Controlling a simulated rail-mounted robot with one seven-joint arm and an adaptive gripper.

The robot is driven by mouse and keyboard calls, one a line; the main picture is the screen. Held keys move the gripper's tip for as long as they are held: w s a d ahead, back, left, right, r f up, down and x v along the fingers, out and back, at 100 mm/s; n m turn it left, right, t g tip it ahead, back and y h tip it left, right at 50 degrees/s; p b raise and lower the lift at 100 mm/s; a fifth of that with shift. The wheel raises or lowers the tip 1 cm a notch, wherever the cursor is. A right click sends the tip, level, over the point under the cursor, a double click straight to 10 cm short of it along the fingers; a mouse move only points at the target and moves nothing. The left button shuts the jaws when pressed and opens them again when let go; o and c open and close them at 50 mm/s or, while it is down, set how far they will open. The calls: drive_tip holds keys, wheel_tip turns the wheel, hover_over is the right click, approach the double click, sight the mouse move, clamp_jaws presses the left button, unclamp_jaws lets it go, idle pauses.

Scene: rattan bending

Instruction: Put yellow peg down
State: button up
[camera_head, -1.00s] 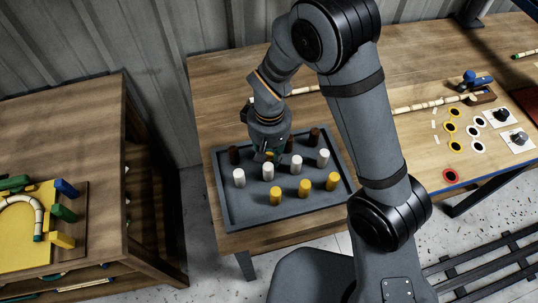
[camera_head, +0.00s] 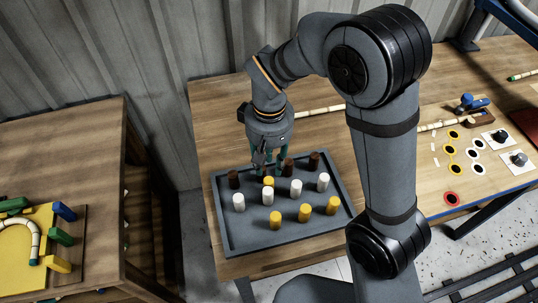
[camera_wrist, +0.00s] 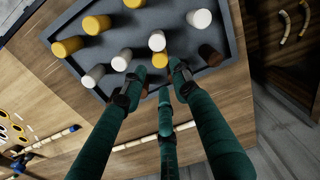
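A yellow peg (camera_head: 268,181) stands upright in the grey tray (camera_head: 233,241), in the back row among brown pegs, behind a white peg (camera_head: 268,196). It also shows in the wrist view (camera_wrist: 160,60), just beyond my fingertips. My gripper (camera_head: 264,162) is above and slightly behind this peg, pointing down. In the wrist view its teal fingers (camera_wrist: 160,80) are spread apart with nothing between them, so it is open and empty. Three other yellow pegs stand in the front row, one of them at the right (camera_head: 332,205).
White pegs (camera_head: 323,182) and brown pegs (camera_head: 314,161) stand close around. A bamboo-like rod (camera_head: 320,111) lies on the table (camera_head: 222,105) behind the tray. A board with ringed holes (camera_head: 452,199) lies to the right. The tray's front strip is clear.

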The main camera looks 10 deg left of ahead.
sight(268, 179)
drive_tip(key=shift+r, duration=1.65)
drive_tip(key=shift+f, duration=0.15)
wheel_tip(268, 179, down, 12)
drive_tip(key=shift+r, duration=0.1)
drive_tip(key=shift+w+a+r, duration=0.15)
drive_tip(key=shift+r, duration=1.3)
